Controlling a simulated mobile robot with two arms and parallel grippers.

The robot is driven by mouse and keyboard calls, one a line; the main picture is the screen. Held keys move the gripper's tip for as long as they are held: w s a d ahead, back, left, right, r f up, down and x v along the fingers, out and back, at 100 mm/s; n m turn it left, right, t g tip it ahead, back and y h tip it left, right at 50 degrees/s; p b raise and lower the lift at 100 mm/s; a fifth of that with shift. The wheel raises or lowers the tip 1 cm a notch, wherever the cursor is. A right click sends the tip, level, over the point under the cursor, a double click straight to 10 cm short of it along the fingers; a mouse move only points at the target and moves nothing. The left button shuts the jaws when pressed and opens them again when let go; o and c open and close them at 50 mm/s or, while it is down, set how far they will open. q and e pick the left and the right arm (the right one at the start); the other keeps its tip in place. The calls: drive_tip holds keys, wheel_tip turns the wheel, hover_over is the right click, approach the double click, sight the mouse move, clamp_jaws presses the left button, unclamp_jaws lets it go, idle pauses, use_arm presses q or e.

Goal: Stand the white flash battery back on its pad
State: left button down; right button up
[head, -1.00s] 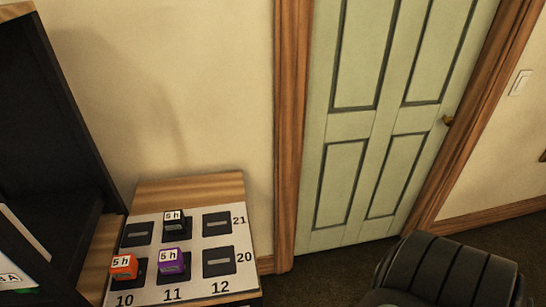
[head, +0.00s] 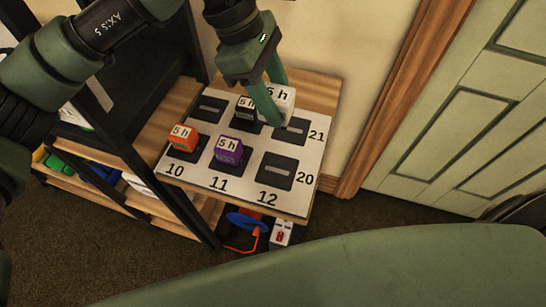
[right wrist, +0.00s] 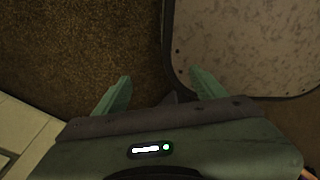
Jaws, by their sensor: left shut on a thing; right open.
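My left gripper (head: 272,102) comes down from the top in the head view. It is shut on the white battery (head: 287,104), which has a "5 h" label and is partly hidden by the fingers. The battery looks upright, over or just behind the pad at column 12, row 21 (head: 291,133); I cannot tell whether it touches it. The pads lie on a white numbered board (head: 232,192). My right gripper (right wrist: 160,88) is open and empty in the right wrist view, over brown carpet and a speckled panel.
A dark battery with a white top (head: 246,107) stands close left of the left fingers. An orange battery (head: 183,137) and a purple battery (head: 229,150) stand in row 20. Pads at column 12, row 20 (head: 277,171) and column 10, row 21 (head: 208,109) are bare.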

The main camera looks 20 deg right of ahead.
use_arm(q)
drive_tip(key=shift+s+d+f, duration=0.1)
drive_tip(key=shift+d, duration=0.2)
wheel_tip(320, 180, down, 14)
drive_tip(key=p, duration=0.4)
drive_tip(key=shift+s+a+f, duration=0.1)
drive_tip(key=shift+s+f, duration=0.05)
drive_tip(key=shift+f, duration=0.05)
drive_tip(key=shift+f+p, duration=0.5)
drive_tip(key=shift+f, duration=2)
drive_tip(key=c, duration=0.8)
unclamp_jaws()
drive_tip(key=shift+o, duration=0.2)
use_arm(e)
drive_tip(key=r, duration=0.1)
drive_tip(key=s+r, duration=0.1)
drive_tip(key=r, duration=0.2)
drive_tip(key=shift+s+d+r, duration=0.2)
drive_tip(key=shift+d+r, duration=0.1)
drive_tip(key=shift+d, duration=0.05)
